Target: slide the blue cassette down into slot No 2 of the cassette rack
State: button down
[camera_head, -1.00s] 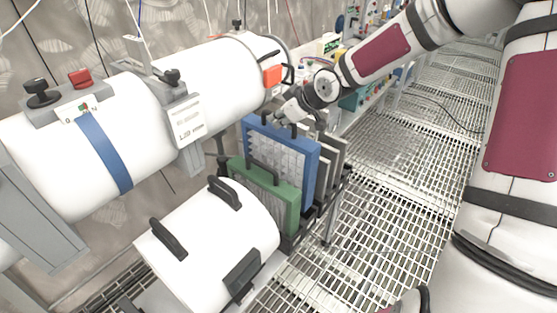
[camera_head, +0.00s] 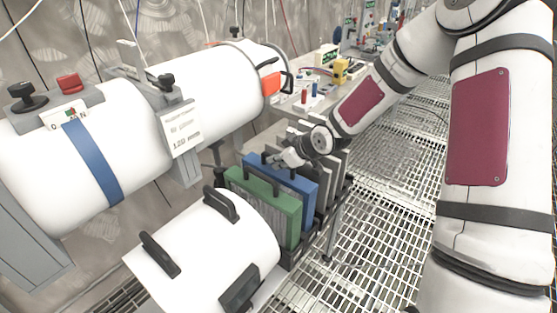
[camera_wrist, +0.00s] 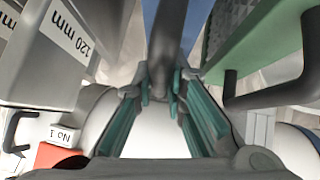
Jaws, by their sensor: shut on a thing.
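The blue cassette (camera_head: 307,198) stands upright in the cassette rack (camera_head: 302,250), between the green cassette and the grey ones. Its top looks about level with the green cassette's top. Its lower part and the bottom of its slot are hidden. My gripper (camera_head: 278,161) is at its top, shut on its dark handle. In the wrist view my gripper (camera_wrist: 163,88) has its teal-padded fingers around the handle (camera_wrist: 166,45), and a strip of the blue cassette (camera_wrist: 193,22) shows behind. I see no No 2 label.
The green cassette (camera_head: 290,215) stands directly in front, grey cassettes (camera_head: 327,180) directly behind. A white cylinder with black handles (camera_head: 200,255) lies in front of the rack. A large white cylinder (camera_head: 130,125) runs along the left. Grated floor (camera_head: 390,220) is open at right.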

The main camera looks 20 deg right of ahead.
jog(key=shift+r, duration=0.1)
jog(key=c, duration=1.6)
grip_release()
jog(key=shift+c, duration=0.2)
